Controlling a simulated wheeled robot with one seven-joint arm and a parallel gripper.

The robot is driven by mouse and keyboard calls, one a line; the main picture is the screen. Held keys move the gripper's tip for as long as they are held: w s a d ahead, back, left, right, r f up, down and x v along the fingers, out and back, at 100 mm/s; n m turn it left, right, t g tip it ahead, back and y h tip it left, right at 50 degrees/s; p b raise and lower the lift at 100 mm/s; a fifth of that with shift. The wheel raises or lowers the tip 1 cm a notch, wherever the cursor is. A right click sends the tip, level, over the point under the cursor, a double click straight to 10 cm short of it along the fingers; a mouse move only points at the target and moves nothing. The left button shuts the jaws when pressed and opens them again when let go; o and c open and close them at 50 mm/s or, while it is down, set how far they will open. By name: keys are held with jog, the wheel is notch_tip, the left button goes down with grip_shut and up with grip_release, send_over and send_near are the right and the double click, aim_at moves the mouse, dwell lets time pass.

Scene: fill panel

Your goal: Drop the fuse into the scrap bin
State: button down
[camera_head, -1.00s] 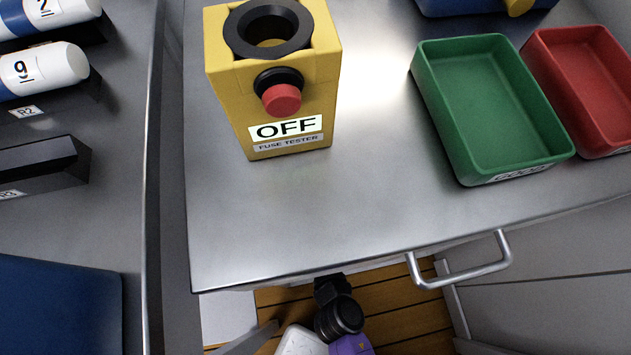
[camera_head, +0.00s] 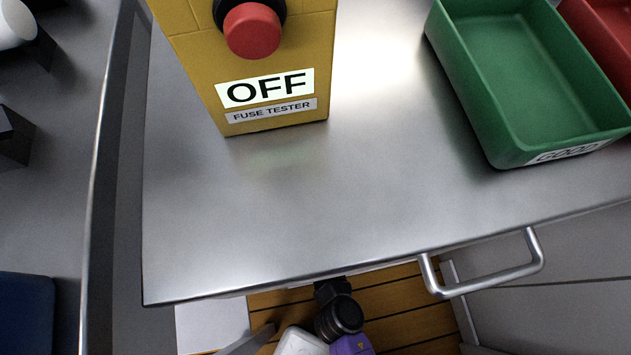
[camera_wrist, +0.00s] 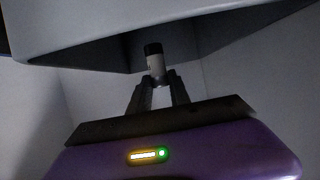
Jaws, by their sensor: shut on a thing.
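My gripper (camera_wrist: 158,84) is shut on the fuse (camera_wrist: 156,64), a pale cylinder with a black end cap, in the wrist view. The fuse points up out of the fingers, just below the edge of a grey surface. Its lower end is hidden between the fingers. In the head view the fuse and fingertips do not show. A red bin (camera_head: 606,38) is cut off at the top right corner. No label on it is visible.
A yellow fuse tester (camera_head: 195,65) marked OFF, with a red button (camera_head: 251,30), stands on the metal counter (camera_head: 330,200). A green bin (camera_head: 483,110) labelled GOOD stands to its right. A handle (camera_head: 490,285) sticks out of the counter's front. The counter's front middle is clear.

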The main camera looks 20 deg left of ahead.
jog(key=c, duration=1.1)
grip_release()
jog(key=p+v, duration=0.1)
jog(key=v, duration=0.7)
jog(key=shift+a, duration=0.1)
